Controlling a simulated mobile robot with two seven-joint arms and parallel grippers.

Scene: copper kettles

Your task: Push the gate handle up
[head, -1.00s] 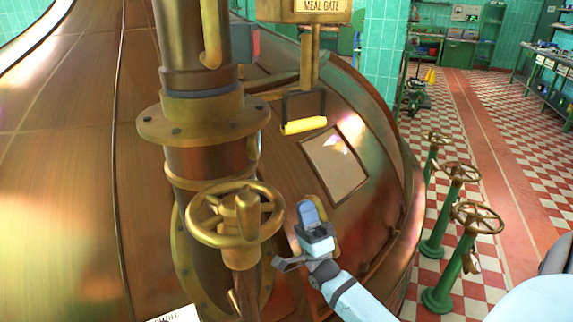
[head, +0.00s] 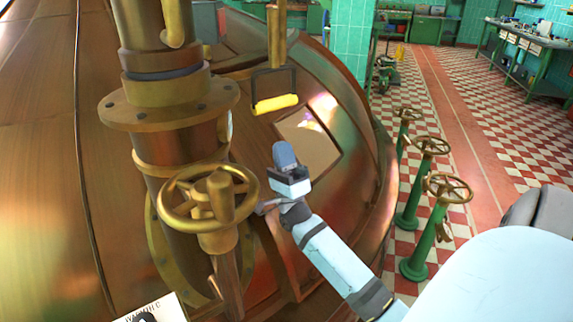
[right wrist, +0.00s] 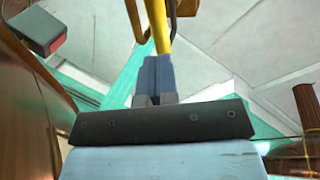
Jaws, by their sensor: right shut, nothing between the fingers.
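The gate handle is a yellow bar (head: 275,104) in a dark bracket, hanging below a brass post (head: 277,35) in front of the copper kettle. My right gripper (head: 285,150) is shut and empty, its fingers pointing up, just below the handle in the head view. A small gap shows between them there. In the right wrist view the yellow bar (right wrist: 158,25) runs up from just beyond the shut fingertips (right wrist: 153,62); I cannot tell whether they touch. My left gripper is not in view.
A brass handwheel (head: 208,205) on a thick pipe stands close left of my right gripper. The copper kettle (head: 45,150) fills the left, with a hatch window (head: 318,150) behind the gripper. Several green valve stands (head: 428,225) stand at right on the checkered floor.

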